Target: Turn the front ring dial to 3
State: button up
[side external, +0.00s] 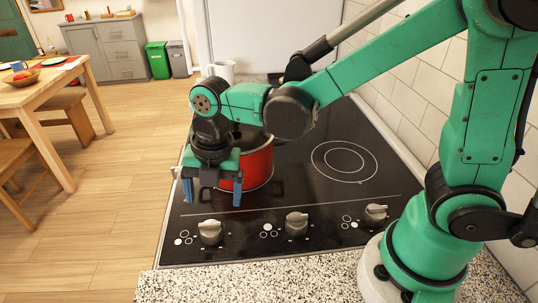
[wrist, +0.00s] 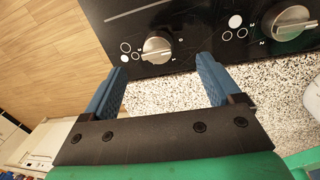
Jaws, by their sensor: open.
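Three silver dials line the cooktop's near edge in the side view: a left dial (side external: 210,231), a middle dial (side external: 297,223) and a right dial (side external: 376,213). Each has a small ring symbol; the left dial's filled white dot is low in its symbol. My gripper (side external: 212,192) is open and empty, pointing down above the left dial, apart from it. In the wrist view, that dial (wrist: 157,49) shows beyond and between the blue fingertips (wrist: 163,68). The middle dial (wrist: 292,22) is at the upper right. I cannot tell the left dial's setting.
A red pot (side external: 258,165) stands on the black cooktop (side external: 300,190) just behind my gripper, partly hidden by it. A speckled counter (side external: 250,285) runs along the front. A tiled wall (side external: 405,100) bounds the right. Space above the dials is clear.

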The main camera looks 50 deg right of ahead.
aim_at(211, 224)
jog(key=a+f+n, duration=0.1)
jog(key=n, duration=0.1)
jog(key=shift+a+f+n+g, duration=0.15)
jog(key=shift+f+n+g, duration=0.05)
jog(key=shift+n+g, duration=0.2)
jog(key=shift+a+f, duration=0.1)
jog(key=shift+f, duration=0.2)
jog(key=shift+w+a+f, duration=0.1)
jog(key=shift+f, duration=2.45)
jog(key=c, duration=1.2)
jog(key=shift+c, duration=0.2)
